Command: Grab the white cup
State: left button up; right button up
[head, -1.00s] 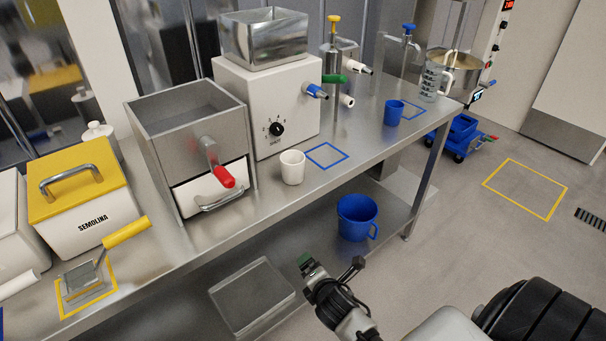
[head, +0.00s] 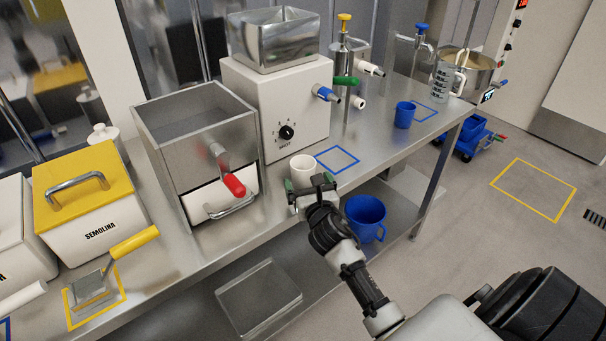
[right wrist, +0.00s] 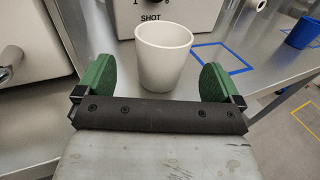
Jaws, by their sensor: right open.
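The white cup (head: 306,169) stands upright on the steel bench, left of a blue square outline and in front of the white machine. In the head view my right gripper (head: 311,188) is in front of the cup and hides its lower part. In the right wrist view the white cup (right wrist: 163,58) stands just beyond and between the two green fingertips of my right gripper (right wrist: 158,82). The jaws are open, and neither finger appears to touch the cup. My left gripper is not in view.
The white machine (head: 250,110) with a dial stands close behind the cup. A steel box with a red-handled crank (head: 233,186) is to its left. A blue cup (head: 404,115) stands farther right on the bench. A blue jug (head: 365,215) sits on the lower shelf.

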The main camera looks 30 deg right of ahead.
aim_at(306, 174)
jog(key=p+x, duration=0.1)
jog(key=x, duration=0.5)
jog(key=shift+d+r, duration=0.1)
jog(key=shift+d, duration=0.05)
jog(key=shift+s, duration=0.1)
jog(key=c, duration=1)
jog(key=shift+r, duration=0.15)
